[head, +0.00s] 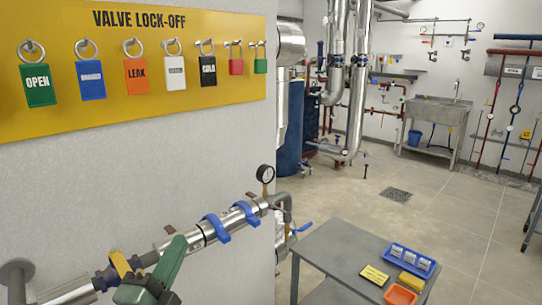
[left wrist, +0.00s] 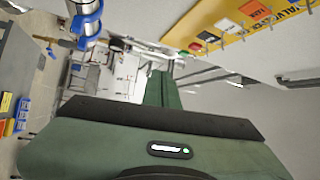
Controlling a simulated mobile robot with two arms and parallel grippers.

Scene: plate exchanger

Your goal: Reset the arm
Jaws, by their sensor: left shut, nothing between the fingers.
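My left gripper (head: 176,244) is at the lower left of the head view, green and dark, in front of the silver pipe (head: 230,220) on the wall. Its fingers are shut with nothing held. In the left wrist view the green gripper (left wrist: 156,88) fills the lower middle, its fingers together and pointing away into the room. A valve with a yellow handle (head: 119,263) sits on the pipe just left of the gripper; I cannot tell whether they touch. My right gripper is not in view.
A yellow lock-off board (head: 130,112) with several coloured tags hangs on the wall above. A grey table (head: 335,250) at the lower right bears a blue tray (head: 434,268) and an orange tray (head: 400,295). The pipe carries a gauge (head: 265,174).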

